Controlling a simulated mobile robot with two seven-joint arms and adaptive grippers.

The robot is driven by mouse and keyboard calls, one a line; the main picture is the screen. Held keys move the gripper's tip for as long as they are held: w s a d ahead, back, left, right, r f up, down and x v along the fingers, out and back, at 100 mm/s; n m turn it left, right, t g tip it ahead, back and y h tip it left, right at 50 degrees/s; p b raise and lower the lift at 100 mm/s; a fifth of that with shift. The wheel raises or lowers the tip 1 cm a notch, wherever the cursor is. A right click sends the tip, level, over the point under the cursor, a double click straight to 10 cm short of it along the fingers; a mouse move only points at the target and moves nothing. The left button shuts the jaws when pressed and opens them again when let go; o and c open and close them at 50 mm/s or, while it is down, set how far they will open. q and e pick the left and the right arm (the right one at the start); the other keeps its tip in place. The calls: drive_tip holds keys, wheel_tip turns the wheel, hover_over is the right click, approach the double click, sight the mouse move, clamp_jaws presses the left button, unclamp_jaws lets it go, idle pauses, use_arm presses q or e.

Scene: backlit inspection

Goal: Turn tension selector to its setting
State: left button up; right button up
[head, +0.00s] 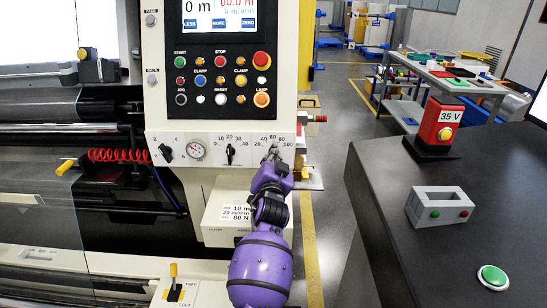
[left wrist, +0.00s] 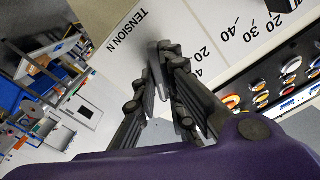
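My left gripper (head: 271,156) is at this scale in the head view and covers the selector's knob. In the left wrist view my left gripper (left wrist: 165,52) has its fingertips close together in front of the white panel (left wrist: 215,65). The "TENSION N" label and several scale numbers show around the tips. My right gripper is not in view.
A second scale knob (head: 230,153), a round gauge (head: 195,150) and another knob (head: 166,152) sit left of the gripper. Buttons (head: 221,84) are above. A white box (head: 225,214) is below. A dark table (head: 400,235) with a red 35 V unit (head: 436,122) stands right.

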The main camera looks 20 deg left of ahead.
use_arm(q)
drive_tip(key=o, duration=0.3)
drive_tip(key=v, duration=1.2)
